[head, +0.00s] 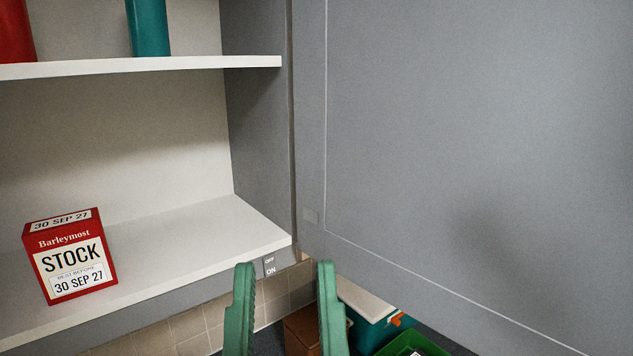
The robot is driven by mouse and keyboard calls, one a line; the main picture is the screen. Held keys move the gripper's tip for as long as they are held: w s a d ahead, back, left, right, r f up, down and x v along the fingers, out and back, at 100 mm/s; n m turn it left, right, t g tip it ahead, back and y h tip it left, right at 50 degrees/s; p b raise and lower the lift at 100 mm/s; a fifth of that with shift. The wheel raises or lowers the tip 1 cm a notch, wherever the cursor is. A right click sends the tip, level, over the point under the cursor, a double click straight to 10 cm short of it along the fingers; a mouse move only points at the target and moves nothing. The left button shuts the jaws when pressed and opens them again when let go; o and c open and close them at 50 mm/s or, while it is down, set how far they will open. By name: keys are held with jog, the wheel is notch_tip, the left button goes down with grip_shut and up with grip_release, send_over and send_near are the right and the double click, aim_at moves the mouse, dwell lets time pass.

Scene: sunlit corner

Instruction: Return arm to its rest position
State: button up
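My gripper (284,300) shows at the bottom middle of the head view. Its two green fingers are apart, with nothing held between them. It is below and in front of the cabinet's lower shelf edge. The rest of my arm is out of view.
An open grey cabinet door (470,140) fills the right side. A red Barleymost stock box (72,258) stands on the lower shelf (190,240). Red (14,32) and teal (148,27) containers stand on the upper shelf (200,64). Below are a teal box (368,330) and a green crate (410,343).

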notch_tip(320, 180, up, 14)
jog(key=p, duration=1)
jog(key=shift+w+r+p, duration=0.15)
jog(key=shift+p, duration=0.2)
